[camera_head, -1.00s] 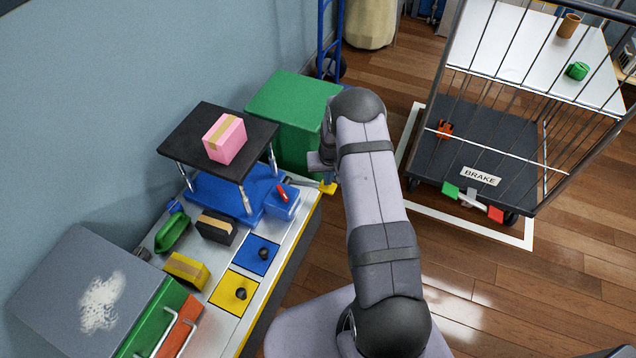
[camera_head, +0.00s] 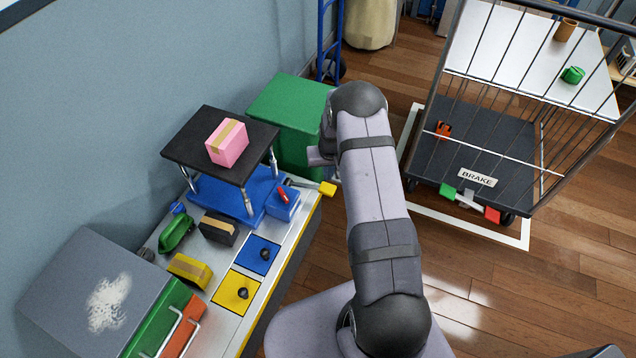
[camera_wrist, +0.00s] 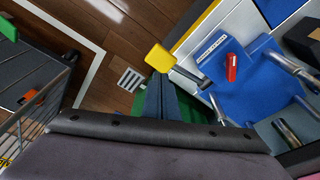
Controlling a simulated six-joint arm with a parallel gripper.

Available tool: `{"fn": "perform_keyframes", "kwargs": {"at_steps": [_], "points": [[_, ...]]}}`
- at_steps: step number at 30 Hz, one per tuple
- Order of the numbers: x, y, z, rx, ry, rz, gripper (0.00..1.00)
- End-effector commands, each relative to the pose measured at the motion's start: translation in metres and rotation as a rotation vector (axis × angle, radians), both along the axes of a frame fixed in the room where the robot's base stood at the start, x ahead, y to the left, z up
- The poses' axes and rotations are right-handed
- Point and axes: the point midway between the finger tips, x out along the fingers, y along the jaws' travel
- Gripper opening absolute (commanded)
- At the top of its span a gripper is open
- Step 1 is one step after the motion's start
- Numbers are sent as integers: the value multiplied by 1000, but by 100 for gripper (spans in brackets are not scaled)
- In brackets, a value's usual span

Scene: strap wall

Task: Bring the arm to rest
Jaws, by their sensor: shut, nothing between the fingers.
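My arm reaches up the middle of the head view, bent at a dark rounded joint, with its end mostly hidden behind the links. In the wrist view my gripper (camera_wrist: 160,84) shows as two dark fingers lying together, shut with nothing between them. The yellow-ended lever (camera_head: 327,188) of the blue lift table (camera_head: 212,192) is near the arm's end. In the wrist view the lever's yellow end lies just beyond the fingertips; I cannot tell whether they touch.
A pink box (camera_head: 227,143) sits on the lift's black top. A green bin (camera_head: 288,111) stands behind the bench. Bench items include a yellow box (camera_head: 190,271) and a dark box (camera_head: 218,229). A wire cage trolley (camera_head: 478,150) stands at right. Wooden floor (camera_head: 572,272) is open at lower right.

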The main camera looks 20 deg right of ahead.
Motion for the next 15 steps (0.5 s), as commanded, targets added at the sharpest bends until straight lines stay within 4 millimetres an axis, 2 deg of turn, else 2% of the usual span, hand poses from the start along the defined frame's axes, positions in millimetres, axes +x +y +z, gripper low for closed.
{"fn": "perform_keyframes", "kwargs": {"at_steps": [1, 6, 15], "points": [[0, 0, 8, 0, 0, 0, 0], [0, 0, 20, 0, 0, 0, 0], [0, 0, 20, 0, 0, 0, 0]]}}
